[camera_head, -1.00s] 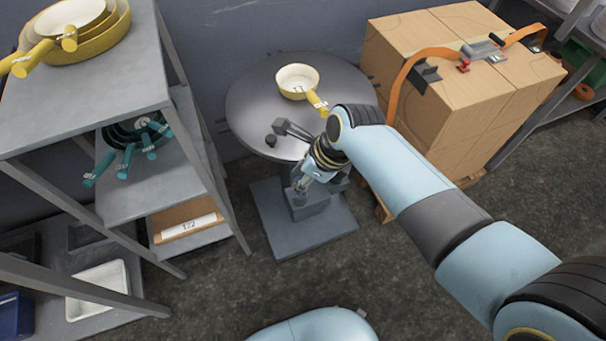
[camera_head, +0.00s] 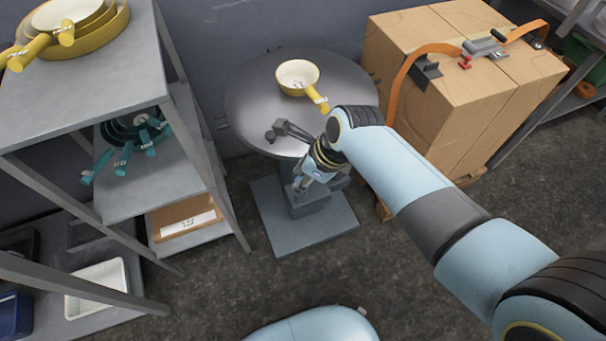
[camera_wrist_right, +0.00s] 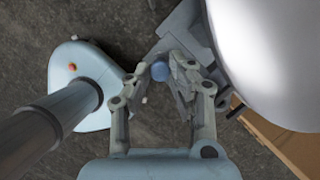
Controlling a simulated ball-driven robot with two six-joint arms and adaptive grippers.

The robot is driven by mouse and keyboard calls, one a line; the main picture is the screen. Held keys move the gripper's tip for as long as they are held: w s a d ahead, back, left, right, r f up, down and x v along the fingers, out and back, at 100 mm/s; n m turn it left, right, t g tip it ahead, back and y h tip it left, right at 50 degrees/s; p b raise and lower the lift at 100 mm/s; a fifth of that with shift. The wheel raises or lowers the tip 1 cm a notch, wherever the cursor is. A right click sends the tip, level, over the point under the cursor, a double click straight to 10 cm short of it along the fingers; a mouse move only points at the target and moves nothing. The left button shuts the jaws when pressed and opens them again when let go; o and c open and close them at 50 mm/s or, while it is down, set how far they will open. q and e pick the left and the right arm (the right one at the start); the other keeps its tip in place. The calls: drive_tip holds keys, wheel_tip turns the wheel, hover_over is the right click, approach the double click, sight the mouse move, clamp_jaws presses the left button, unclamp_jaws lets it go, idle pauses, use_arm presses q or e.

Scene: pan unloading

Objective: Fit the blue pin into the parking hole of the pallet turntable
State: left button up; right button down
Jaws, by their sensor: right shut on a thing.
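The pallet turntable (camera_head: 250,105) is a round grey disc on a pedestal with a square base plate (camera_head: 325,229). In the right wrist view its pale disc (camera_wrist_right: 275,50) fills the upper right. My right gripper (camera_head: 300,188) is below the disc's front edge, beside the pedestal. In the right wrist view, the gripper (camera_wrist_right: 161,76) is shut on the blue pin (camera_wrist_right: 160,70), whose rounded blue end shows between the fingertips. The grey pedestal part lies just beyond the pin. I cannot make out the parking hole or whether the pin touches it. My left gripper is not in view.
A yellow pan (camera_head: 297,76) sits on the turntable, its handle toward my right arm. A grey shelf rack (camera_head: 150,90) with yellow and teal pans stands at left. Strapped cardboard boxes (camera_head: 470,90) stand close at right. The floor in front is clear.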

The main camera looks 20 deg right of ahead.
drive_tip(key=c, duration=1.1)
unclamp_jaws()
drive_tip(key=v, duration=1.2)
